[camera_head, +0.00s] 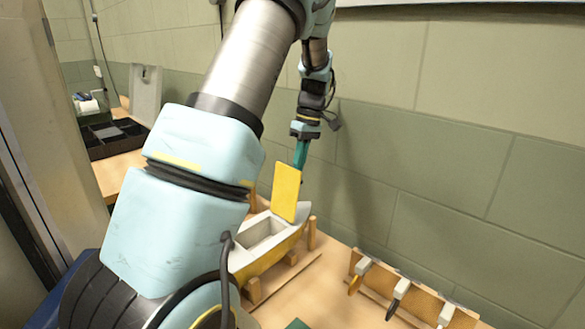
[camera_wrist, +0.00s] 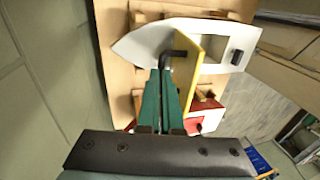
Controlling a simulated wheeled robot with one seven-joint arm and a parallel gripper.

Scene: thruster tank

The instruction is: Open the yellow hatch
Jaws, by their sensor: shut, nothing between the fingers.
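The yellow hatch (camera_head: 287,192) stands steeply up from the deck of a white-and-yellow boat model (camera_head: 262,262), and an open rectangular well shows in the deck. In the wrist view the hatch (camera_wrist: 188,72) is seen nearly edge-on, with a dark bent handle (camera_wrist: 173,54) on its left face. The pale deck (camera_wrist: 145,44) lies beyond it. My gripper (camera_head: 300,165) is at the hatch's upper right side in the head view, its tips partly hidden. In the wrist view its teal fingers (camera_wrist: 160,75) are together, just below the handle and beside the hatch; contact is unclear.
The boat rests on a wooden stand with posts (camera_head: 312,233) on a wooden bench. A wooden rack (camera_head: 400,290) with several tools stands at right. A dark tray (camera_head: 112,138) is at back left. A block wall (camera_head: 450,150) runs behind. Something red and white (camera_wrist: 208,117) lies beside the boat.

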